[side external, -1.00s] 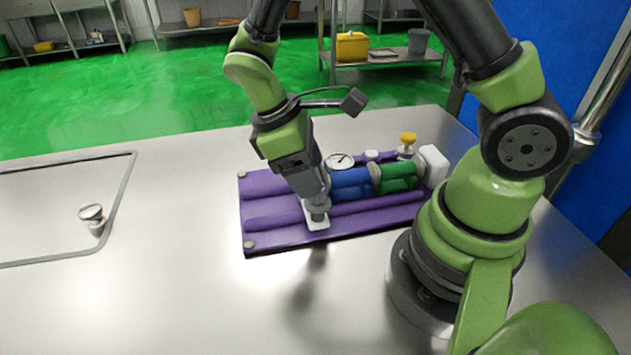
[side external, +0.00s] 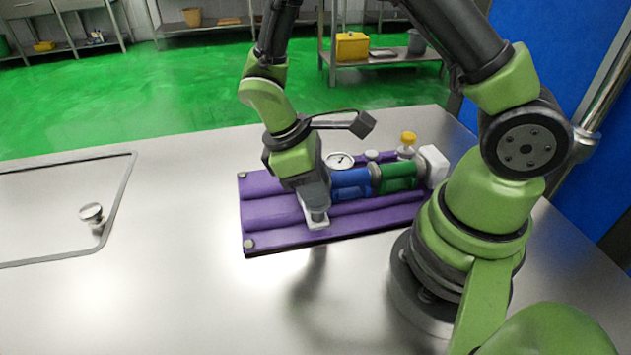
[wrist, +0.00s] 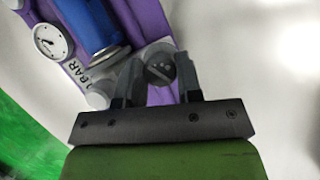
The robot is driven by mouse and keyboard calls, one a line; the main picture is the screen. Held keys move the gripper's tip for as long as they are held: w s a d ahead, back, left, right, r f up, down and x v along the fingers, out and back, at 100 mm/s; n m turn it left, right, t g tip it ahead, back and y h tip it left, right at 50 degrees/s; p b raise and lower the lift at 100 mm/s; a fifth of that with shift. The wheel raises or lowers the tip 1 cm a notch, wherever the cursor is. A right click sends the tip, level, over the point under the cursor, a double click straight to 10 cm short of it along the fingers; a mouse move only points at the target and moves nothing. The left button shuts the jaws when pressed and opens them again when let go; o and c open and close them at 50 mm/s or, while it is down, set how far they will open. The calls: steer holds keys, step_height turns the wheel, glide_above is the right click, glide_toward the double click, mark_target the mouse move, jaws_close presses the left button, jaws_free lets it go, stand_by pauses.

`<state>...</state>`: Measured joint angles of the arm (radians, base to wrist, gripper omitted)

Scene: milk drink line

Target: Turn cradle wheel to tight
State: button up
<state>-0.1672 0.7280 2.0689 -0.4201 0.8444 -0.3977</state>
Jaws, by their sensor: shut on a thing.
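The purple cradle (side external: 275,233) lies on the steel table and holds a blue cylinder (side external: 351,184) and a green cylinder (side external: 398,177). The cradle wheel (wrist: 160,72), a small dark grey round knob, sits at the cradle's near edge. The blue cylinder (wrist: 95,25) also shows there. I cannot read the wheel's setting.
A round gauge (side external: 340,160) sits behind the blue cylinder; its dial also shows in the wrist view (wrist: 50,42). A yellow-topped knob (side external: 407,140) and white end block (side external: 434,165) stand at the cradle's right. The table's left has a recessed panel with a metal knob (side external: 92,212).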

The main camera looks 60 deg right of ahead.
steer(key=shift+m, duration=0.3)
steer(key=m+y, duration=0.1)
steer(key=m, duration=0.2)
steer(key=m+y, duration=0.1)
steer(key=m, duration=0.2)
steer(key=shift+d+g+y, duration=0.1)
steer(key=shift+g+y, duration=0.2)
steer(key=m+y, duration=0.1)
steer(key=m, duration=0.3)
steer(key=shift+d, duration=0.1)
steer(key=m+t+y, duration=0.1)
steer(key=m, duration=0.2)
steer(key=shift+m, duration=0.3)
steer(key=m+t, duration=0.1)
steer(key=m, duration=0.1)
steer(key=m+t+y, duration=0.1)
steer(key=m, duration=0.2)
steer(key=shift+y, duration=0.3)
steer(key=shift+s+m+t, duration=0.1)
steer(key=shift+m+t, duration=0.7)
steer(key=shift+m, duration=1.6)
steer(key=shift+y, duration=0.3)
steer(key=o, duration=0.9)
steer(key=shift+o, duration=0.2)
